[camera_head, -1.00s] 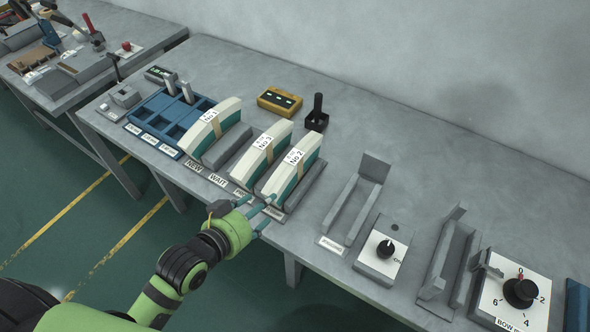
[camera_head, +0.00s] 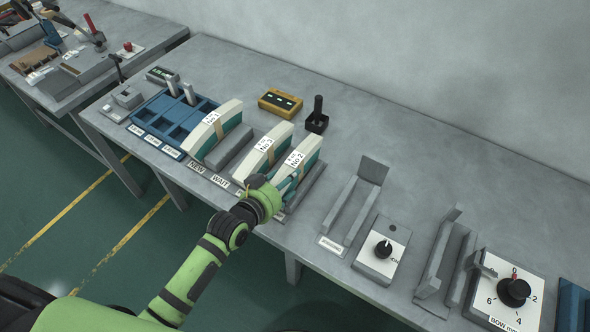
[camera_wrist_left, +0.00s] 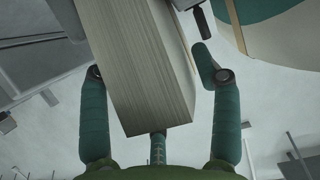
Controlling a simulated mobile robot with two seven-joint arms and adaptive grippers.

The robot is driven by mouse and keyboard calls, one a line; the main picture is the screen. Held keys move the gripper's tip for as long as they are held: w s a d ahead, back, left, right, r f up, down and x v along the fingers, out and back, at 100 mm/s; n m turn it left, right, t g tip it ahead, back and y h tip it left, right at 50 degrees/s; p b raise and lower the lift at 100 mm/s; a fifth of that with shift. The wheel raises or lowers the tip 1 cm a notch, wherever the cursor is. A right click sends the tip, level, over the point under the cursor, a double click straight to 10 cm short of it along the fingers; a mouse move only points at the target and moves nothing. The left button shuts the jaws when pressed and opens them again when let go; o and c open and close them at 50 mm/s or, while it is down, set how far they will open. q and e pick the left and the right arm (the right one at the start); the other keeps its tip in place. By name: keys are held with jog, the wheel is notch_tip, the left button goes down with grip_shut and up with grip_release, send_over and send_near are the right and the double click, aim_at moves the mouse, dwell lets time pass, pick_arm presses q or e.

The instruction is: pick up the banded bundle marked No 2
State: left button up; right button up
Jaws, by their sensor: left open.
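The bundle marked No 2 (camera_head: 305,152) is a cream and teal stack with a tan band and a white label. It leans in the rightmost slot of a row on the bench. My left gripper (camera_head: 284,188) is at its near lower end, partly hiding it. In the left wrist view, the open fingers (camera_wrist_left: 150,70) stand on either side of a grey-edged stack of sheets (camera_wrist_left: 135,75), apparently this bundle. A gap shows beside the right finger. My right gripper is not in view.
Bundle No 3 (camera_head: 264,150) stands close at the left of No 2, and bundle No 1 (camera_head: 214,130) is further left. A black-handled stand (camera_head: 317,122) is behind. An empty grey holder (camera_head: 354,205) and a dial box (camera_head: 383,248) are to the right.

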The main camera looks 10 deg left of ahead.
pick_arm(q)
jog(key=shift+w+d+f, duration=0.15)
jog(key=shift+w+f, duration=0.1)
jog(key=shift+w, duration=0.2)
jog(key=shift+s, duration=0.1)
grip_shut()
jog(key=shift+r, duration=0.15)
jog(key=shift+r, duration=0.1)
